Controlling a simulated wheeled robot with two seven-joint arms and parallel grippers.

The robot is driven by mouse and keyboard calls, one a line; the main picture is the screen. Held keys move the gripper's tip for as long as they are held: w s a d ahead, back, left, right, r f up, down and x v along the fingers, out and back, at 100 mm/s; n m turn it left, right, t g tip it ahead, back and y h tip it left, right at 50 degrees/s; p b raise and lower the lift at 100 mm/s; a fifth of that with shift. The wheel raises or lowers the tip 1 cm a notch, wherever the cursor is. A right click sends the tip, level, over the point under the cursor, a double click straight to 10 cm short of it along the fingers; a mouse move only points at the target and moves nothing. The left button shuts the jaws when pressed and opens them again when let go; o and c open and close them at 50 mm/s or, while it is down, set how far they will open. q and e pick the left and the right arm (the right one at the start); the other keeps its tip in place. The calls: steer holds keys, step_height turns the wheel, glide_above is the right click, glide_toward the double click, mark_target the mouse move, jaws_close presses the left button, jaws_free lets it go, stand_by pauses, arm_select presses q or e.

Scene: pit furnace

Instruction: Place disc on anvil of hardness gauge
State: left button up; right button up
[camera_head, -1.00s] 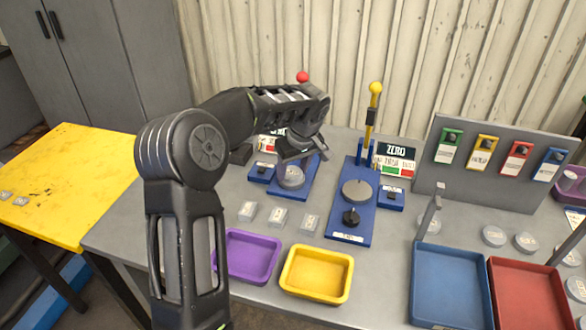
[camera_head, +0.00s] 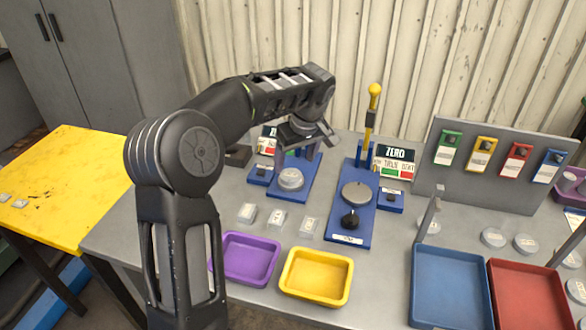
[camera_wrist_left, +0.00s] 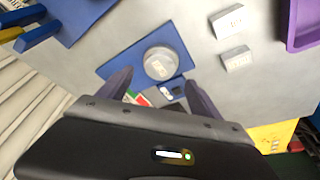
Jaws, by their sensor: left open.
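A silver disc (camera_head: 291,178) lies on the round anvil of the left hardness gauge (camera_head: 308,188), which has a blue base. The disc also shows in the left wrist view (camera_wrist_left: 159,63), flat on the anvil and a little off its middle. My left gripper (camera_head: 303,142) is open and empty, above and behind the disc, apart from it. In the left wrist view its two fingers (camera_wrist_left: 157,88) stand apart, with the disc beyond their tips. The arm hides the upper part of this gauge. My right gripper is not in view.
A second gauge (camera_head: 338,228) with a yellow-topped lever stands to the right, its anvil (camera_head: 356,193) bare. Purple (camera_head: 250,281), yellow (camera_head: 317,299), blue (camera_head: 450,318) and red (camera_head: 526,318) trays line the front. Small blocks (camera_head: 278,217) and several loose discs (camera_head: 493,237) lie on the table.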

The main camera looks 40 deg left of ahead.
arm_select(q)
steer(key=v, duration=0.6)
steer(key=shift+r, duration=0.3)
steer(key=shift+s+d, duration=0.1)
steer(key=shift+d, duration=0.05)
steer(key=shift+c, duration=0.4)
stand_by(0.5)
